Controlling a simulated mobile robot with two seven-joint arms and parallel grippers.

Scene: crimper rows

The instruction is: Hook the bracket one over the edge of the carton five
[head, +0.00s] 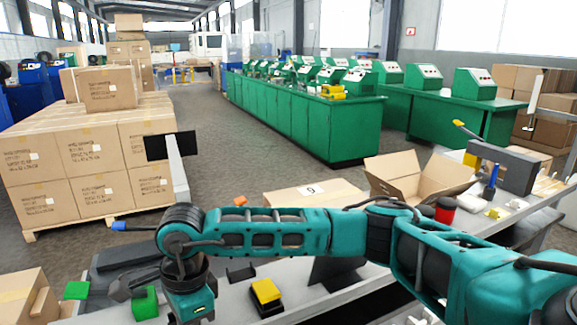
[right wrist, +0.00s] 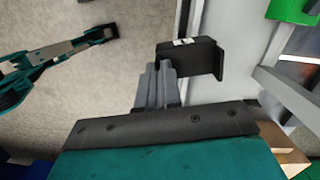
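In the right wrist view, a small black bracket (right wrist: 190,56) with a white label is at the tips of my right gripper (right wrist: 158,68). The grey fingers are close together and appear shut on its near corner. The number on the label is too small to read. In the head view my right arm reaches across from the right to the left part of the bench, and its fingers are below the picture. An open carton (head: 395,176) stands at the bench's far side; no number five is readable on it.
A closed carton (head: 290,197) labelled 9 stands beyond my arm. Another carton (head: 18,292) is at the lower left. On the bench (head: 232,292) lie a black bracket-like piece (head: 241,273), a yellow-topped block (head: 266,291) and green blocks (head: 145,303). A dark screen (head: 170,145) rises at the left.

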